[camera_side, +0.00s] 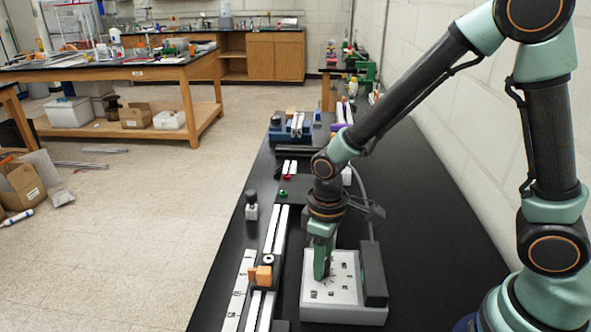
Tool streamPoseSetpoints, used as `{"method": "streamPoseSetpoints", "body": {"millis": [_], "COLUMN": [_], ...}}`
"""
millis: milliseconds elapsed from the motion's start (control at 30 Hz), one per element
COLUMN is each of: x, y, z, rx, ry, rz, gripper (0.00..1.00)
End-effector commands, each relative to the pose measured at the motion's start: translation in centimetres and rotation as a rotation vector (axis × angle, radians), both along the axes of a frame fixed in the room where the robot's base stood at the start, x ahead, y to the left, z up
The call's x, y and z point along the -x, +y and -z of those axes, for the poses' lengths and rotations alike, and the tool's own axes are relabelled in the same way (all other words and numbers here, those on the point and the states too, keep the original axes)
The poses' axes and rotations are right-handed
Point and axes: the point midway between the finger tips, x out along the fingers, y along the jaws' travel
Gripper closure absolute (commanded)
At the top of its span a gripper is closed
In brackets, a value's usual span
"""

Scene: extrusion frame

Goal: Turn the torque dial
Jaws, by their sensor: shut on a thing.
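A light grey box (345,316) with small dark knobs and marks on its sloped top stands on the black bench, low in the middle of the view. My gripper (321,277) points down onto the left part of this top. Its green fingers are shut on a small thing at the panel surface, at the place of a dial. The torque dial itself is hidden by the fingers, and how far it is turned cannot be seen.
A dark upright block (374,275) with a cable stands against the box's right side. Left of the box runs an extrusion rail (279,235) with an orange block (262,274). A small knobbed post (251,207) stands near the bench's left edge. Bare bench lies to the right.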

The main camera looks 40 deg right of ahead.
Motion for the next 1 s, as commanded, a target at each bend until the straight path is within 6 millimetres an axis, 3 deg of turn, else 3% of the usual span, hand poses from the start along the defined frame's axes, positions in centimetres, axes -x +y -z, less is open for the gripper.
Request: {"method": "streamPoseSetpoints", "body": {"millis": [500, 1000], "x": [-0.01, -0.01], "y": [0.07, 0.08], "z": [-0.09, -0.11], "rx": [0.0, 0.0], "ry": [0.0, 0.0], "rz": [0.332, 0.403], "gripper": [1.0, 1.0]}}
